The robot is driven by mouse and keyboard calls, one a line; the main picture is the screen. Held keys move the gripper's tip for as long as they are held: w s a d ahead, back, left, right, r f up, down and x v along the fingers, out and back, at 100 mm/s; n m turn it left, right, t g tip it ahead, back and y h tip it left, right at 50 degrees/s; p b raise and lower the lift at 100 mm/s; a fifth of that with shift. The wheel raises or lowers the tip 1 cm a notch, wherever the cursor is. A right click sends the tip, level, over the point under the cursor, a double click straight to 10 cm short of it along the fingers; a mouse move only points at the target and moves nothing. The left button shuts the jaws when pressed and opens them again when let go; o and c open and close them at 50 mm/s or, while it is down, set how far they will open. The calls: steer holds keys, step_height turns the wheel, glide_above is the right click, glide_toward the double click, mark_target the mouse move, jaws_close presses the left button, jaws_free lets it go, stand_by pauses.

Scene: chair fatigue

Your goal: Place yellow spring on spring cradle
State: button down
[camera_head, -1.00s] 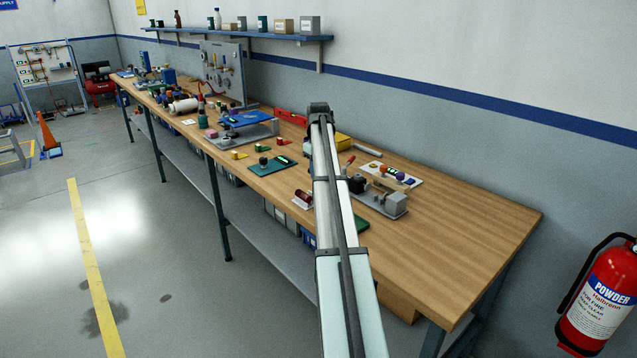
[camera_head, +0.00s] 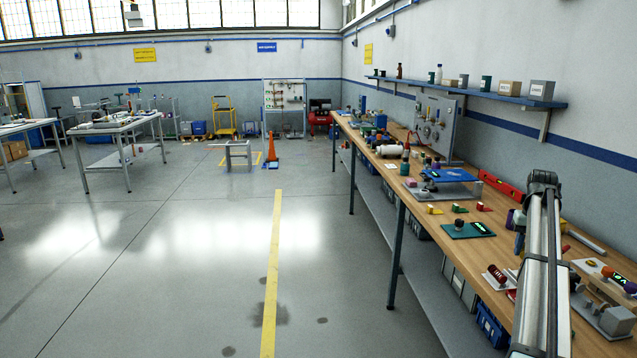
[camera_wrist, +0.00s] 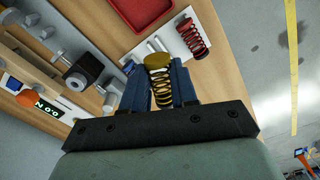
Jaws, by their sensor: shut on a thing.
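In the wrist view my gripper (camera_wrist: 160,88) is shut on the yellow spring (camera_wrist: 161,78), a coil with a yellow cap, held between its two blue fingers. Just beyond it is a white plate (camera_wrist: 168,43) on the wooden bench, with a red spring (camera_wrist: 192,38) on its right part. The plate may be the spring cradle; I cannot tell for sure. The yellow spring overlaps the plate's near left part in this view, and I cannot tell whether they touch. In the head view the white plate (camera_head: 488,281) and red spring (camera_head: 497,272) show left of my arm, which hides the gripper.
A red tray (camera_wrist: 142,10) lies beyond the plate. A fixture with a dark clamp block (camera_wrist: 84,72) and a lit display (camera_wrist: 46,107) stand to the left. In the head view, a green board (camera_head: 467,230) and a red level (camera_head: 500,185) lie farther along the bench.

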steer(key=s+a+f+n, duration=0.2)
steer(key=a+f, duration=0.3)
steer(key=a, duration=1.2)
steer(key=s+a+f+n, duration=0.15)
steer(key=a+f, duration=0.35)
steer(key=a, duration=1.2)
steer(key=s+a+f+n, duration=0.2)
steer(key=a+f, duration=0.3)
steer(key=a, duration=1.1)
steer(key=s+f, duration=0.8)
steer(key=f, duration=0.1)
steer(key=shift+a, duration=0.15)
